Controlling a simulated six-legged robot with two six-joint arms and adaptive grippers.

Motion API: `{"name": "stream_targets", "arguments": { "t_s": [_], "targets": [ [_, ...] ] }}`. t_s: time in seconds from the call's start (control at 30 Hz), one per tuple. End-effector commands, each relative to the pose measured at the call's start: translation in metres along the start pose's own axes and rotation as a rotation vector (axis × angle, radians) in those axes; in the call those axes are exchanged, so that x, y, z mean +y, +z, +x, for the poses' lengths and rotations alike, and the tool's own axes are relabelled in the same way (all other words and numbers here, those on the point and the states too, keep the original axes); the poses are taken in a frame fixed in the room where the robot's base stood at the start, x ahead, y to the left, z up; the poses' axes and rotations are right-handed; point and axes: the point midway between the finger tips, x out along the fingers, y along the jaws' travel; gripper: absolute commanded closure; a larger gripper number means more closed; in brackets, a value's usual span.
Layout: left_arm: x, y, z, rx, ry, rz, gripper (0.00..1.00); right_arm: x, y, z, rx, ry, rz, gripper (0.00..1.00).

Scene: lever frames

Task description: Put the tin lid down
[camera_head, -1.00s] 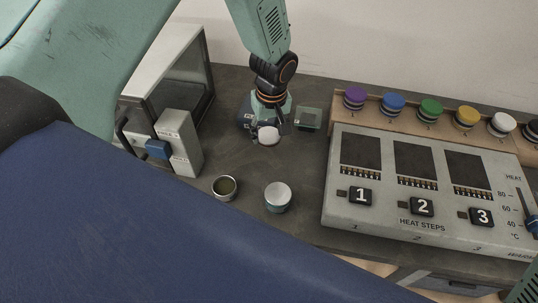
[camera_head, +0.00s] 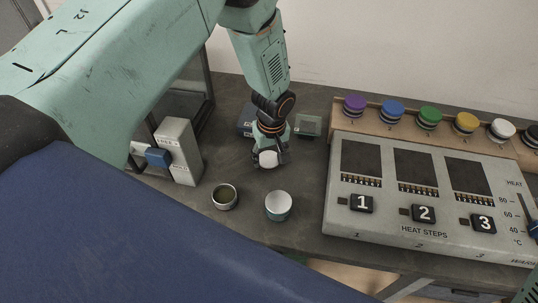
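My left gripper (camera_head: 269,158) comes down from the top over the dark bench. Its fingers are on both sides of a pale round lid (camera_head: 268,159), and it appears shut on it. The lid is behind two small tins; whether it touches the bench is hard to tell. An open metal tin (camera_head: 224,197) with dark greenish contents stands in front and to the left of the lid. A second tin (camera_head: 278,206) with a pale flat top stands to its right.
A panel marked HEAT STEPS (camera_head: 420,195) fills the right side. Behind it is a wooden rack (camera_head: 380,123) of coloured round tops. A glass-doored cabinet (camera_head: 190,95) and a grey block with a blue handle (camera_head: 178,150) are left.

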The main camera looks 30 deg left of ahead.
Motion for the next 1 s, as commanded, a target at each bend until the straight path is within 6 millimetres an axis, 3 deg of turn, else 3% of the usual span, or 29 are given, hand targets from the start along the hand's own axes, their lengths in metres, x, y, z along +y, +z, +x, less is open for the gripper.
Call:
{"name": "stream_targets", "arguments": {
  "t_s": [0.23,0.67,1.0],
  "targets": [
    [0.0,0.0,0.0,0.0,0.0,0.0,0.2,0.0,0.0,0.0,0.0,0.0,0.0,0.6],
    [0.0,-0.001,-0.007,0.0,0.0,-0.001,0.2,0.0,0.0,-0.006,0.0,0.0,0.0,0.6],
    [0.001,-0.002,-0.075,0.003,0.003,0.0,0.2,0.0,0.0,-0.009,0.0,0.0,0.0,0.6]
  ]
}}
